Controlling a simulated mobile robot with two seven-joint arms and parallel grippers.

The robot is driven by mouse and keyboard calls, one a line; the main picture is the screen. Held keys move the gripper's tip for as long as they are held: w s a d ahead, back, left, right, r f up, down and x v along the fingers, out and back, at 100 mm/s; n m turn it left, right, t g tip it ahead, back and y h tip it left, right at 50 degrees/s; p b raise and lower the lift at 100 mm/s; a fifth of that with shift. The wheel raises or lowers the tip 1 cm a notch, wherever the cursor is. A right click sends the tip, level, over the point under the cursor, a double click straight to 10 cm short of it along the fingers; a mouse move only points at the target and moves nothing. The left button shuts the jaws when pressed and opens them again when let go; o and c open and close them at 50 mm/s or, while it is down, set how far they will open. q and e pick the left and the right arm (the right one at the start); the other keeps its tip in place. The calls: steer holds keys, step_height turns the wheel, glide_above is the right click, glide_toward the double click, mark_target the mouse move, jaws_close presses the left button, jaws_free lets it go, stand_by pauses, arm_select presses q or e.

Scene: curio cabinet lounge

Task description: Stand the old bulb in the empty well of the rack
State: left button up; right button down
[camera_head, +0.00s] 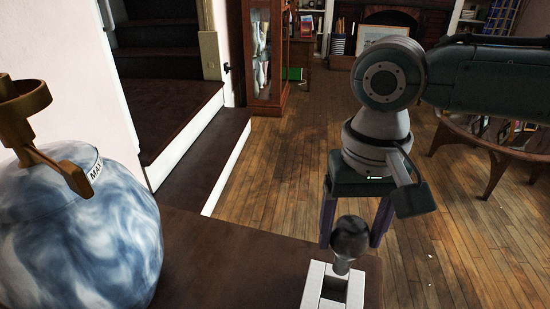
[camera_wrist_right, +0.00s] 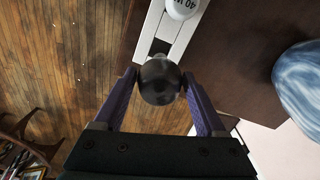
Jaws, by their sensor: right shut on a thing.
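The old bulb is a dark, smoky globe (camera_head: 350,237) with a pale metal base pointing down. My right gripper (camera_head: 352,241) is shut on it, one purple finger on each side. The wrist view shows the globe (camera_wrist_right: 160,83) between the fingertips (camera_wrist_right: 159,80). The white rack (camera_head: 312,287) is at the bottom edge of the head view, with a dark square well (camera_head: 334,289) just below the bulb's base. The rack also shows in the wrist view (camera_wrist_right: 150,30); a white bulb with lettering (camera_wrist_right: 182,8) stands on it. Whether the base touches the rack is unclear. My left gripper is out of view.
The rack is on a dark brown tabletop (camera_head: 225,262), near its right edge. A large blue-and-white marbled globe (camera_head: 80,245) with a brass mount (camera_head: 45,150) fills the left side. Wooden floor (camera_head: 285,165) lies beyond; a round wooden table (camera_head: 480,140) is at right.

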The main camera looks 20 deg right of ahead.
mark_target(345, 253)
steer(key=shift+w, duration=0.1)
steer(key=shift+r+p, duration=0.1)
steer(key=shift+p, duration=0.3)
step_height(345, 253, down, 3)
steer(key=shift+f+b, duration=0.15)
steer(key=shift+b, duration=0.5)
steer(key=shift+f+b, duration=0.5)
steer(key=shift+f, duration=0.45)
steer(key=shift+p, duration=0.45)
